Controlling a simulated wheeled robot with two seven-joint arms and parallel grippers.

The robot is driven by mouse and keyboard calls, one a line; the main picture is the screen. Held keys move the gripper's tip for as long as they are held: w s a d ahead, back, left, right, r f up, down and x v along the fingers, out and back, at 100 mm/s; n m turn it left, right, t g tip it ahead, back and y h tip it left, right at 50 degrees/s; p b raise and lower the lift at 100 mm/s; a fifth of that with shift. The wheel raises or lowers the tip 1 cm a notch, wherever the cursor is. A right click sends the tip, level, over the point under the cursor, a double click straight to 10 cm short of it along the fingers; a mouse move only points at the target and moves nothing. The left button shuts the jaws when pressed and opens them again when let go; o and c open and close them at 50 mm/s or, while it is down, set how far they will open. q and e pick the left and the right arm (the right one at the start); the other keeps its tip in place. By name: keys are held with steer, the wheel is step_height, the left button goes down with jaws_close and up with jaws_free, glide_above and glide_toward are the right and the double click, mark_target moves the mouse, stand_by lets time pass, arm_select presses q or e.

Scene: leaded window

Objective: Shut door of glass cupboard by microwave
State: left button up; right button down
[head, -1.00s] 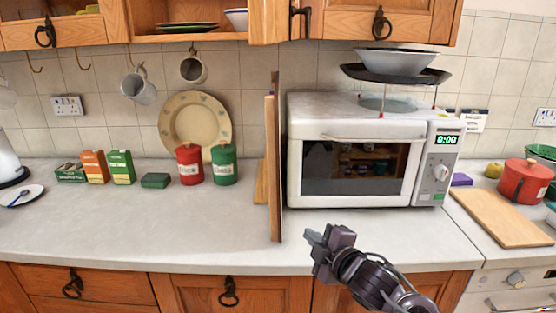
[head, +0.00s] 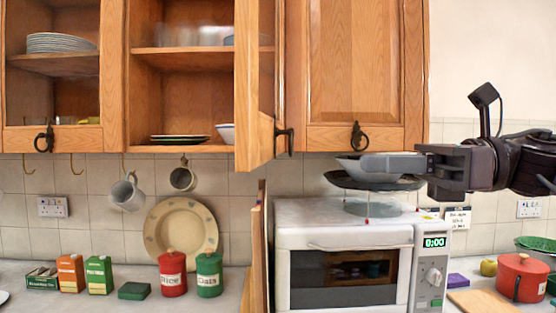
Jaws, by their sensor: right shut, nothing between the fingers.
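The glass cupboard (head: 185,85) above the counter, up and left of the microwave (head: 345,265), stands open in the head view. Its wooden-framed door (head: 256,130) sticks out toward me on the cupboard's right side, seen nearly edge-on. A dark ring handle (head: 286,138) is on the door's right-facing side. My right gripper (head: 370,166) comes in from the right, above the microwave, with its shut, empty fingers pointing left toward the door. It is apart from the handle and overlaps the bowl in the picture. My left gripper is out of view.
A white bowl on a dark pan (head: 345,181) stands on a rack above the microwave. A closed wooden cupboard (head: 355,65) is right of the open door. Plates (head: 180,139) sit in the open cupboard. Mugs (head: 127,192) hang below. Upright boards (head: 257,250) stand left of the microwave.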

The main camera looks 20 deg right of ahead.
mark_target(253, 162)
steer(key=p+x, duration=0.9)
steer(key=x, duration=0.3)
steer(key=shift+w+a+r, duration=0.1)
steer(key=shift+w+a, duration=0.15)
steer(key=shift+a, duration=0.05)
steer(key=shift+w+a+p, duration=0.1)
steer(key=shift+a+p, duration=0.25)
steer(key=shift+p, duration=0.05)
steer(key=shift+w, duration=0.1)
